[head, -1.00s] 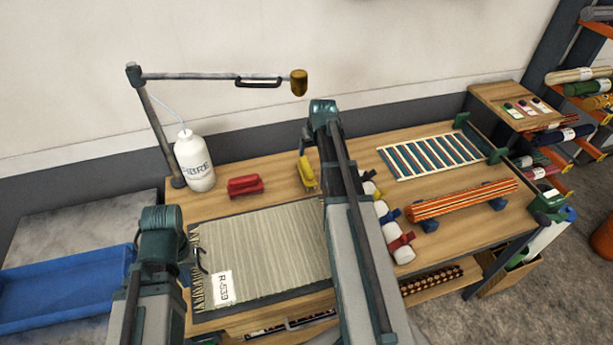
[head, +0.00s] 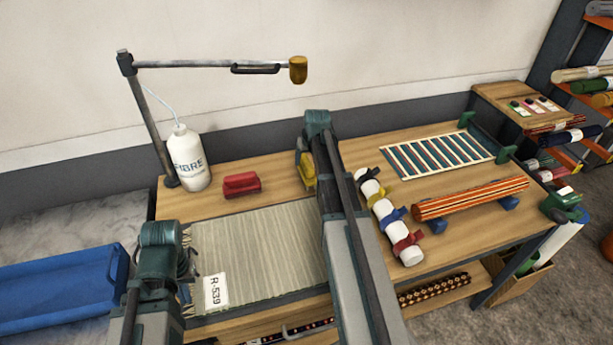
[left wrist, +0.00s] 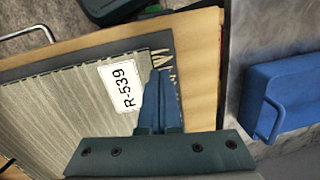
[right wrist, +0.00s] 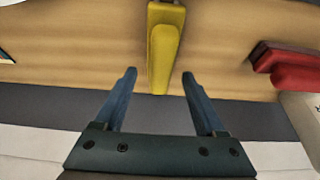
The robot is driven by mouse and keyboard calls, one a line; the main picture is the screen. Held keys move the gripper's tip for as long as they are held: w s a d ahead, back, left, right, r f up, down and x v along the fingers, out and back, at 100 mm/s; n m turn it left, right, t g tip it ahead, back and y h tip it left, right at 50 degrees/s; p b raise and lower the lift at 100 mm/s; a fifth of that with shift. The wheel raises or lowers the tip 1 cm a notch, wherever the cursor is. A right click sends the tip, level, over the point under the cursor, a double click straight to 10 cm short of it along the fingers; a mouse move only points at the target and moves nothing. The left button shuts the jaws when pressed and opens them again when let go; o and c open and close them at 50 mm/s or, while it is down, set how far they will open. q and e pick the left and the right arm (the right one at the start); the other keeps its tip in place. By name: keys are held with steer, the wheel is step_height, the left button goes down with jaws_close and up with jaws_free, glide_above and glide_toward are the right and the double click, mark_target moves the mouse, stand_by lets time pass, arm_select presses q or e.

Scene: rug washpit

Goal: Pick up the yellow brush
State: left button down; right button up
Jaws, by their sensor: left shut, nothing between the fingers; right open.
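The yellow brush (head: 307,172) lies on the wooden table near its back edge, partly hidden by my right arm in the head view. In the right wrist view the yellow brush (right wrist: 164,50) is ahead of my right gripper (right wrist: 159,85), lined up with the gap between the fingers. My right gripper is open and empty; the brush's near end comes about level with the fingertips, and I cannot tell the height gap. My left gripper (left wrist: 161,75) is shut and empty, over the fringed edge of the rug by the R-539 label.
A red brush-like block (head: 241,184) and a white bottle (head: 190,160) stand left of the yellow brush. The grey rug (head: 255,245) covers the table's front left. A blue tray (head: 60,290) is at far left.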

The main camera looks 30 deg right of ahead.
mark_target(307, 162)
arm_select(q)
steer(key=shift+f+b, duration=0.9)
steer(key=shift+f, duration=0.45)
arm_select(e)
steer(key=shift+x, duration=1.5)
steer(key=shift+s+r, duration=0.1)
arm_select(q)
steer(key=shift+f, duration=0.2)
arm_select(e)
steer(key=shift+f, duration=0.3)
jaws_close()
